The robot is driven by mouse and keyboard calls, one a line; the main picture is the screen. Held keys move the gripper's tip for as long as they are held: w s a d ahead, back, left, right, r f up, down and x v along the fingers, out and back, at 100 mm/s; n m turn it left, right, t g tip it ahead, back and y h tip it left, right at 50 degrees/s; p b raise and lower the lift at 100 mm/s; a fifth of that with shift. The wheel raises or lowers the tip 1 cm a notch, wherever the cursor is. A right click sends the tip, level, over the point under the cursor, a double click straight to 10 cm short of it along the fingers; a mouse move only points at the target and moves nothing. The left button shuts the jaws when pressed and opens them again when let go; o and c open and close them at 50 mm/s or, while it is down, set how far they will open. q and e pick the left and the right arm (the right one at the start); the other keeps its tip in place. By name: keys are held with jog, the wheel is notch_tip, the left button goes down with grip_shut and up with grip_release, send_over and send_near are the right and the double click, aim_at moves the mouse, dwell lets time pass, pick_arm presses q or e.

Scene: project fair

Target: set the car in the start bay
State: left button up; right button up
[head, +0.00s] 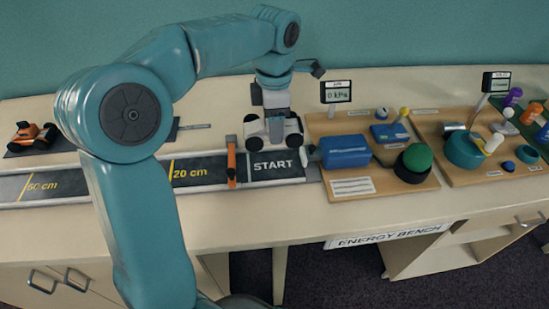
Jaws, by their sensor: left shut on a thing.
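My left gripper (274,111) points down and is shut on a white car (290,131) with dark wheels. The jaws partly hide the car's upper middle. The car shows at the back edge of the start bay (273,166), a dark stretch of track marked START. I cannot tell whether its wheels touch the surface or hang a little above it. The START lettering in front of the car is uncovered. An orange gate (231,162) stands upright at the bay's left side. My right gripper is not in view.
The track (190,172) runs left with 20 cm and 60 cm marks, partly hidden by my left arm. An orange car (31,136) sits at the far left. A wooden board with a blue block (346,151) and green knob (416,157) stands close to the bay's right.

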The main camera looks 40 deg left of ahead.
pick_arm(q)
notch_tip(320, 180, down, 6)
jog(key=shift+w+a+r, duration=0.15)
notch_tip(320, 180, down, 4)
jog(key=shift+f+b, duration=0.1)
jog(key=shift+b, duration=0.4)
jog(key=shift+f, duration=0.25)
jog(key=shift+r, duration=0.1)
